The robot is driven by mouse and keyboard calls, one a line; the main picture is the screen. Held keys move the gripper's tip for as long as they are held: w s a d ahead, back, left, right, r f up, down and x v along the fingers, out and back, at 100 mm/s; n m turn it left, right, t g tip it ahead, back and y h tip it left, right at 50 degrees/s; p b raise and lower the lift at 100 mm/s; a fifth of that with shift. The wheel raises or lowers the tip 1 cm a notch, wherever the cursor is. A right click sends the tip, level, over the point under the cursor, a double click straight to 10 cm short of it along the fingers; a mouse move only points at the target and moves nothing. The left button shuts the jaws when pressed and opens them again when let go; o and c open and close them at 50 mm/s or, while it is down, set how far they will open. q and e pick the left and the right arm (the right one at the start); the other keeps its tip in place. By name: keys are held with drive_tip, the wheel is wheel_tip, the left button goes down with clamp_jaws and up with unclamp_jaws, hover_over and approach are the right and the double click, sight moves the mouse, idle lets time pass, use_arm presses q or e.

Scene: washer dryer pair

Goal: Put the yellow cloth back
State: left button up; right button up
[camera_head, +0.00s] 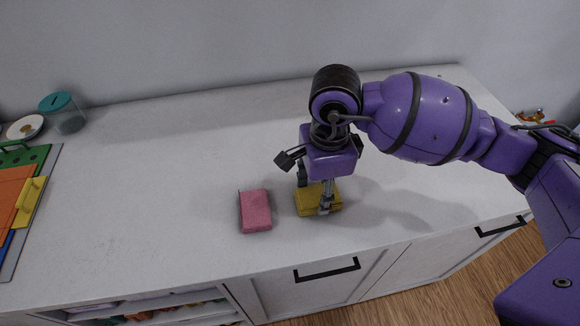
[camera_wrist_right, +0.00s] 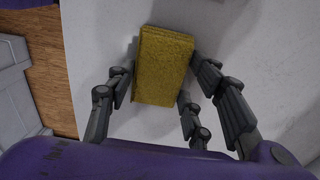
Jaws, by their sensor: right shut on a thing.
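The yellow cloth (camera_head: 309,201) is a folded block on the white countertop, partly hidden by my right gripper. It also shows in the right wrist view (camera_wrist_right: 163,66), between the fingers. My right gripper (camera_head: 318,196) points down from above and is shut on the yellow cloth, with fingers on both sides of it. I cannot tell whether the cloth is lifted off the counter. A pink cloth (camera_head: 255,211) lies on the counter just left of the yellow one. My left gripper is not in view.
The white countertop (camera_head: 170,165) is clear through its middle. At the left are a teal-lidded jar (camera_head: 66,114), a small white dish (camera_head: 25,127) and a board with coloured pieces (camera_head: 35,200). Black handles (camera_head: 327,270) stick out from the cabinet front. A wooden floor lies below.

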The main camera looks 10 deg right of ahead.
sight(319, 195)
drive_tip(key=o, duration=1)
drive_tip(key=shift+f, duration=0.1)
wheel_tip(319, 195, up, 12)
drive_tip(key=shift+r, duration=0.15)
